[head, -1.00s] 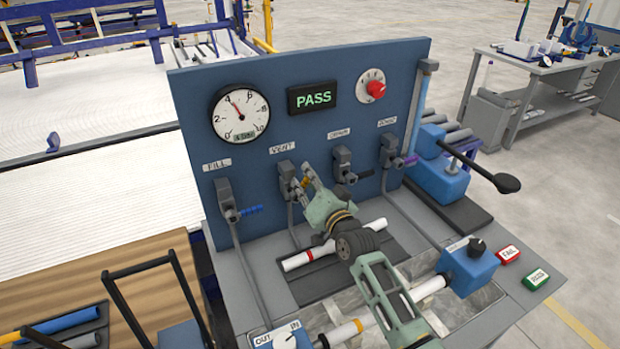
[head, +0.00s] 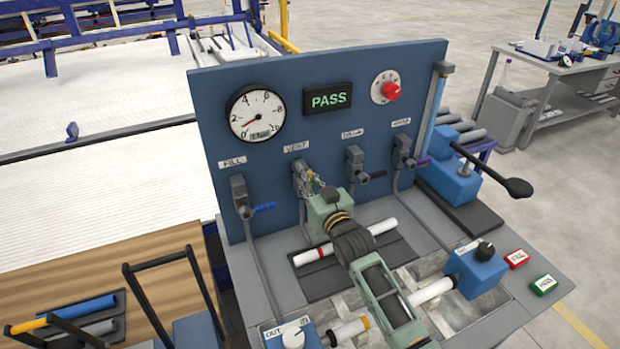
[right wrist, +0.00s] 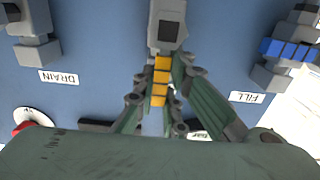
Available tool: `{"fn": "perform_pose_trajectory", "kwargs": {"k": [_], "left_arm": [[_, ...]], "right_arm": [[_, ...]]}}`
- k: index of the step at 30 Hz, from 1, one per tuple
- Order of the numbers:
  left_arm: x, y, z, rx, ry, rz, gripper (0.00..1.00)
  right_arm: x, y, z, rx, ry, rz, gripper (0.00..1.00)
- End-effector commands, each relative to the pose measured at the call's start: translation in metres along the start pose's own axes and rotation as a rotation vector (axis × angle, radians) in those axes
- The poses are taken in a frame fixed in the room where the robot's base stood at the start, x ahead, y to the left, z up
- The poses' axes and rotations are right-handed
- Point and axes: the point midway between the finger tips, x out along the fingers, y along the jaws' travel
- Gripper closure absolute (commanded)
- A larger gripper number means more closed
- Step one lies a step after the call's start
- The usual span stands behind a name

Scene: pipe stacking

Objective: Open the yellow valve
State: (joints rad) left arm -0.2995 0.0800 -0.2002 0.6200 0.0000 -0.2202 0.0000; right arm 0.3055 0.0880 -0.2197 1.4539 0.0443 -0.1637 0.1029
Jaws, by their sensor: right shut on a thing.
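The yellow valve handle (right wrist: 160,82) is on the valve under the VENT label (head: 296,148). In the right wrist view it runs straight out from its grey valve body (right wrist: 168,28), toward the label side. My right gripper (head: 311,180) is at this valve and mostly hides the handle in the head view. Its two fingers (right wrist: 159,95) are closed around the handle, one on each side. My left gripper is not in view.
The blue FILL handle (head: 264,207) is to the left; the DRAIN valve (head: 355,163) and a purple-handled valve (head: 403,151) are to the right. The gauge (head: 256,113) reads near zero. The display (head: 327,98) reads PASS. A white pipe (head: 378,228) lies below my right arm.

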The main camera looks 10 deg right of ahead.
Motion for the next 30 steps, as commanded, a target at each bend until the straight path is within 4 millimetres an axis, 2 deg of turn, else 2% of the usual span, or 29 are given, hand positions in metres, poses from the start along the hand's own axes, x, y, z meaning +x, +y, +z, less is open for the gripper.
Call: {"fn": "perform_pose_trajectory", "kwargs": {"k": [14,15,21,30], "left_arm": [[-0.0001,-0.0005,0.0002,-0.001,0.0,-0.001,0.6],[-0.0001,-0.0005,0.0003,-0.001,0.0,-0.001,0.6],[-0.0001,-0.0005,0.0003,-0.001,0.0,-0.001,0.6],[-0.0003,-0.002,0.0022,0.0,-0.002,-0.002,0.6]], "right_arm": [[-0.0006,-0.0011,0.0034,-0.021,-0.006,0.0,1.0],[-0.0006,-0.0011,0.0035,-0.022,-0.006,0.0,0.87],[-0.0004,-0.001,0.002,-0.018,-0.004,0.0,0.7],[-0.0008,-0.0009,0.0008,-0.015,-0.001,0.0,0.7]]}}
